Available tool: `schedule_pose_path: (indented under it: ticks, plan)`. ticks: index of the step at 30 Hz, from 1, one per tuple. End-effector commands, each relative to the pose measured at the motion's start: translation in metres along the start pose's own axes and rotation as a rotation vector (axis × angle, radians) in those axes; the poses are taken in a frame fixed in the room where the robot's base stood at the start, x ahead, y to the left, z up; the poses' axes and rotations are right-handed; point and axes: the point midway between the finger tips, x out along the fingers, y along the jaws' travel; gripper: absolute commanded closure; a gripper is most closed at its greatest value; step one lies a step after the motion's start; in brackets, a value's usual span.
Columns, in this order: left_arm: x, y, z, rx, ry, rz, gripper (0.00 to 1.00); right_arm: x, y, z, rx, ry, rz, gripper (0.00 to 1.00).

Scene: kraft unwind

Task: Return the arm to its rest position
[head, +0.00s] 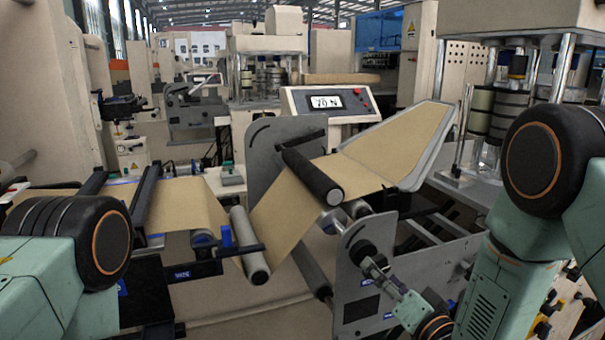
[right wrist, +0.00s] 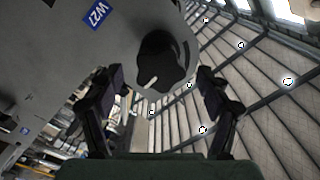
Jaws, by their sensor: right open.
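My right gripper (head: 380,272) is low in the middle right of the head view, at the grey side plate (head: 375,290) of the machine. In the right wrist view its two dark fingers (right wrist: 163,88) stand apart with nothing between the tips. A black knob (right wrist: 165,62) on the grey plate lies just beyond the fingertips, and I see a gap on both sides of it. The knob (head: 362,250) also shows in the head view. My right arm bends down from the right edge. Of my left arm only the part at the lower left shows; its gripper is out of view.
A control box (head: 328,103) reads about 70 N.

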Motion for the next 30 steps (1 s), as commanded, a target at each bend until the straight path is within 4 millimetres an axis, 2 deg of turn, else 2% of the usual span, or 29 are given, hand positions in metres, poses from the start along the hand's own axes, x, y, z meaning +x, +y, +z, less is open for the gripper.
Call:
schedule_pose_path:
  ticks: [5, 30]
  plan:
    - [0.010, 0.000, 0.000, 0.000, 0.000, 0.000, 1.00, 0.031, 0.000, 0.001, -0.003, 0.001, -0.004, 0.23]
    - [0.035, 0.000, 0.000, 0.000, 0.000, 0.000, 1.00, 0.030, 0.001, 0.001, -0.681, 0.000, 0.001, 0.23]
